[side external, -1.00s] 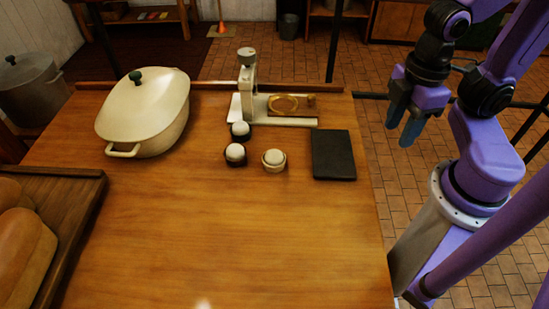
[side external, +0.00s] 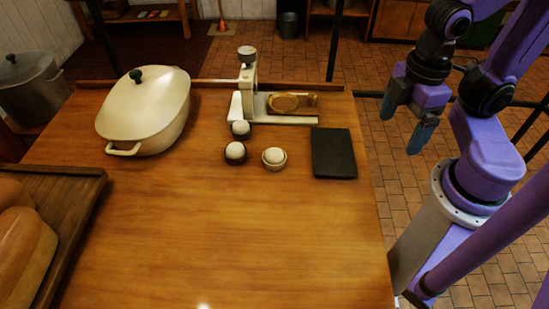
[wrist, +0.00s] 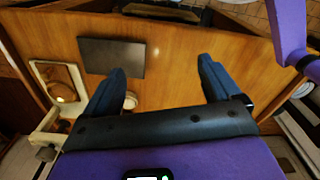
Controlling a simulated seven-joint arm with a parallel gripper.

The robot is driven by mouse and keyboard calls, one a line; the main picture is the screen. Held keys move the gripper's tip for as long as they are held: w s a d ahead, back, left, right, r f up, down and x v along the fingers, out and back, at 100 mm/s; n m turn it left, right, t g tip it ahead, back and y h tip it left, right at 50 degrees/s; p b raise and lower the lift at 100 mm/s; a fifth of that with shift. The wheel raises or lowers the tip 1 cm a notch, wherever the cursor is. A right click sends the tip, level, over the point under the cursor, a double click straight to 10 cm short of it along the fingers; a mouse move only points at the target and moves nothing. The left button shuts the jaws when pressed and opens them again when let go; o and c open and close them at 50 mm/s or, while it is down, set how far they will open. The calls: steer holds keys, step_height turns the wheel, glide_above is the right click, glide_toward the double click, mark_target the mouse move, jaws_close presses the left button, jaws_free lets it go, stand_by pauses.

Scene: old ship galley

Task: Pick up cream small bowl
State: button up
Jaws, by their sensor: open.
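The cream small bowl (side external: 274,165) stands upright on the wooden table in the side view, with a white round thing (side external: 274,155) in it. In the wrist view a pale round thing (wrist: 131,100), partly hidden by the left finger, looks like this bowl. My gripper (side external: 404,122) is open and empty, off the table's right side in the side view, well apart from the bowl. Its two blue fingers (wrist: 163,68) are spread wide in the wrist view.
Two dark small bowls (side external: 235,158) (side external: 240,136) with white round things stand left of the cream bowl. A black slab (side external: 334,153) lies to its right and a cream scale (side external: 278,119) behind. A lidded pot (side external: 145,112) stands left. The table front (side external: 230,235) is clear.

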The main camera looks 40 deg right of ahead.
steer(key=n+t+h, duration=0.9)
steer(key=n+h, duration=0.1)
steer(key=n, duration=0.4)
glide_toward(274, 159)
steer(key=v, duration=0.4)
steer(key=shift+s, duration=0.1)
steer(key=shift+s+a+f, duration=0.1)
steer(key=shift+a+f, duration=0.2)
steer(key=shift+a, duration=0.1)
steer(key=x, duration=1.2)
steer(key=shift+r, duration=0.1)
steer(key=shift+r+x, duration=0.15)
steer(key=shift+x, duration=1.2)
steer(key=shift+r+x, duration=0.1)
steer(key=shift+x, duration=1.2)
steer(key=shift+d, duration=0.1)
steer(key=c, duration=1.1)
